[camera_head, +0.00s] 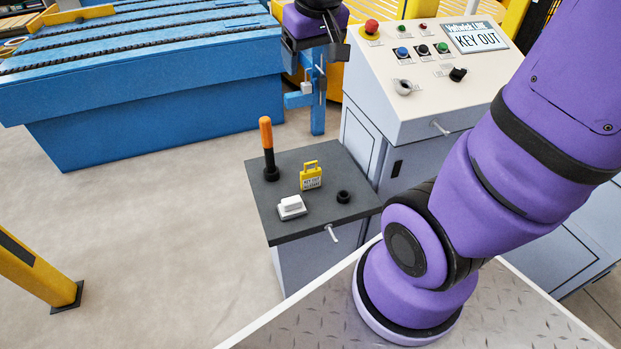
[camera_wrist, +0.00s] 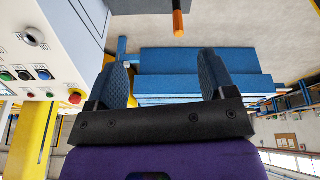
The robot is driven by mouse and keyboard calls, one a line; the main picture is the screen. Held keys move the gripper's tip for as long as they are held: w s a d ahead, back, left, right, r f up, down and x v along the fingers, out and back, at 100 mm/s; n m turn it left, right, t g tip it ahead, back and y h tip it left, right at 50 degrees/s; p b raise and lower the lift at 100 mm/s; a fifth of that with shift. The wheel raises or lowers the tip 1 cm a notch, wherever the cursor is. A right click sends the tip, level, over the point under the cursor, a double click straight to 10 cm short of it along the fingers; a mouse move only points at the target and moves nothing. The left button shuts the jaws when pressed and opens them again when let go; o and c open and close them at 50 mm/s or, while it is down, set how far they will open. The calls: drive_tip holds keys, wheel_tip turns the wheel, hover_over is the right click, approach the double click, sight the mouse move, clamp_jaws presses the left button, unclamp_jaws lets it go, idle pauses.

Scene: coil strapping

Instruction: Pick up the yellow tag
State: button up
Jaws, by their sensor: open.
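The yellow tag (camera_head: 311,176) stands upright on the dark top of a small cabinet (camera_head: 345,160) in the head view. It has a handle-like loop at its top and a pale label with dark lettering. My gripper (camera_head: 322,62) is up and behind the cabinet, near the control console, apart from the tag. In the wrist view my gripper (camera_wrist: 168,85) shows two wide-apart fingers with nothing between them. The tag does not show in the wrist view.
An orange-handled lever (camera_head: 266,140), a white block (camera_head: 291,207) and a black ring (camera_head: 343,197) share the cabinet top with the tag. The console (camera_head: 415,85) with buttons stands behind right. A blue machine (camera_head: 150,100) is at left; open floor lies before it.

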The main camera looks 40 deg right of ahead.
drive_tip(key=w+d+f+m+g, duration=0.15)
drive_tip(key=w+d+f, duration=0.35)
drive_tip(key=w+f, duration=0.6)
drive_tip(key=g+y, duration=0.1)
drive_tip(key=g, duration=0.1)
hover_over(311, 163)
wheel_tip(311, 163, down, 18)
drive_tip(key=f, duration=0.6)
drive_tip(key=shift+w+d, duration=0.15)
drive_tip(key=shift+d, duration=0.25)
drive_tip(key=shift+a+f, duration=0.2)
drive_tip(key=shift+f, duration=1.15)
drive_tip(key=shift+a+f, duration=0.15)
drive_tip(key=shift+f, duration=1.15)
drive_tip(key=c, duration=1.3)
drive_tip(key=shift+r, duration=0.15)
